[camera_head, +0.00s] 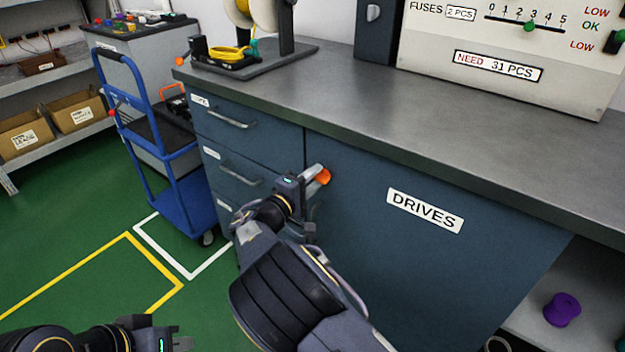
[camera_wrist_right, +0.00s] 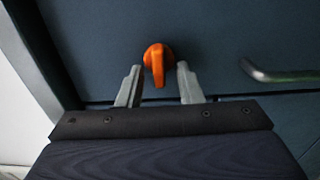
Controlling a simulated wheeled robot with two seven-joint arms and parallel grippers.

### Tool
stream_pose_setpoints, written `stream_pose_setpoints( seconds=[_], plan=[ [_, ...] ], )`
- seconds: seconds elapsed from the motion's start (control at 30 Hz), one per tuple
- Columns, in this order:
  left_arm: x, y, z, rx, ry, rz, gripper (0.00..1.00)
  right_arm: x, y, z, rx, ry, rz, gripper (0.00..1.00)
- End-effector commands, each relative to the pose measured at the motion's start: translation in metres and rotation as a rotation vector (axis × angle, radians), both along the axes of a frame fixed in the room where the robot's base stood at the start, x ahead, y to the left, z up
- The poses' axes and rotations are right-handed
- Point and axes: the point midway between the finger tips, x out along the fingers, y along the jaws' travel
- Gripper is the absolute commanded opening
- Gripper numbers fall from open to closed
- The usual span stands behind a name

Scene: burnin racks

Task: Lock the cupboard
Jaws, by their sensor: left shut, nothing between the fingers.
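The cupboard (camera_head: 375,245) is a dark blue door labelled DRIVES under the grey worktop, and it looks shut. Its orange turn knob (camera_head: 323,176) is near the door's upper left corner. My right gripper (camera_head: 316,180) is at the knob. In the right wrist view the knob (camera_wrist_right: 157,62) lies between and just beyond the tips of the open right gripper (camera_wrist_right: 158,80), with a gap on each side. My left gripper (camera_head: 184,344) is shut and empty at the bottom left, low over the floor.
A metal door handle (camera_wrist_right: 280,74) is close to the right of the knob in the wrist view. Drawers (camera_head: 235,120) with bar handles are left of the door. A blue trolley (camera_head: 180,195) stands further left. The green floor in front is clear.

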Motion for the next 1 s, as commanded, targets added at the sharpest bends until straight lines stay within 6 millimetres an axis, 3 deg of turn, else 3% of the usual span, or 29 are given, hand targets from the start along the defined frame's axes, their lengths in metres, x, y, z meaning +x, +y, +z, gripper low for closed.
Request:
stream_pose_setpoints(
  seconds=[0.27,0.7,1.0],
  plan=[
    [0.0,0.0,0.002,0.0,0.0,0.0,0.0,-0.008,0.007,0.001,0.001,-0.001,0.003,0.33],
    [0.0,0.0,0.01,0.0,0.0,0.0,0.0,-0.06,0.044,0.0,-0.001,0.001,0.001,0.33],
    [0.0,0.0,0.01,0.0,0.0,0.0,0.0,-0.063,0.046,-0.001,0.0,0.0,0.0,0.33]
  ],
)
